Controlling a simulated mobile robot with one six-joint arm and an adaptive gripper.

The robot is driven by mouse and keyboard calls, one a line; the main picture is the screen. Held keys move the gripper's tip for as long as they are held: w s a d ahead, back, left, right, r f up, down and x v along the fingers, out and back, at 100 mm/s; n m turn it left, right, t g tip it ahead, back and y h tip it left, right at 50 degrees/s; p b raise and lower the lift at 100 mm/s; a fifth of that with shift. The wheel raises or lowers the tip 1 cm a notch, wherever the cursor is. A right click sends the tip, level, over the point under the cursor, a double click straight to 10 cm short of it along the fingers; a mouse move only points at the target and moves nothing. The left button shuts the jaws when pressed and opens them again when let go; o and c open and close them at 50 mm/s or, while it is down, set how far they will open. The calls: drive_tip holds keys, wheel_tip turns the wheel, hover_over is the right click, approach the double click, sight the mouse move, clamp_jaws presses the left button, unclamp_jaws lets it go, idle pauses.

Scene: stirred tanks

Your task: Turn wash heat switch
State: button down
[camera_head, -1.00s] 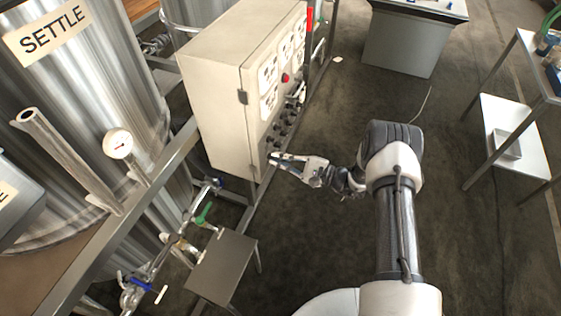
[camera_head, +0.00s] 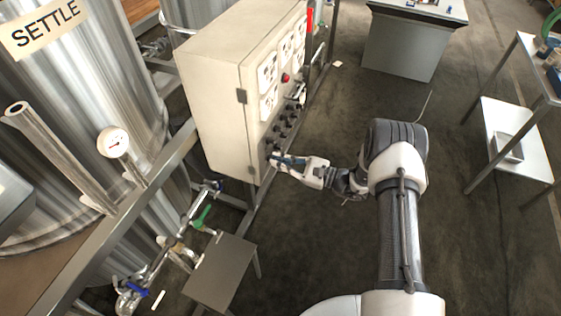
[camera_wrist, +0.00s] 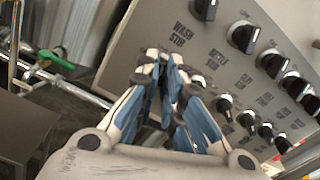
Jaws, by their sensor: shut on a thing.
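The wash heat switch is not clearly visible. A knob is hidden between my fingertips, just below the "WASH STIR" label (camera_wrist: 184,34) in the wrist view, and its own label cannot be read. My gripper (camera_wrist: 163,62) is shut on this knob, fingers pointing at the panel face. In the head view my gripper (camera_head: 276,160) meets the lower near corner of the beige control cabinet (camera_head: 222,110). The black knob above the "WASH STIR" label (camera_wrist: 206,8) and the neighbouring knob (camera_wrist: 243,37) are clear of my fingers.
More black knobs (camera_wrist: 223,104) sit close beside my fingers in the same row. A red button (camera_head: 285,78) is higher on the panel. A steel tank (camera_head: 85,80), a pipe with a green-handled valve (camera_head: 202,215) and a small grey table (camera_head: 222,270) stand left.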

drive_tip(key=c, duration=1.7)
unclamp_jaws()
drive_tip(key=v, duration=1.2)
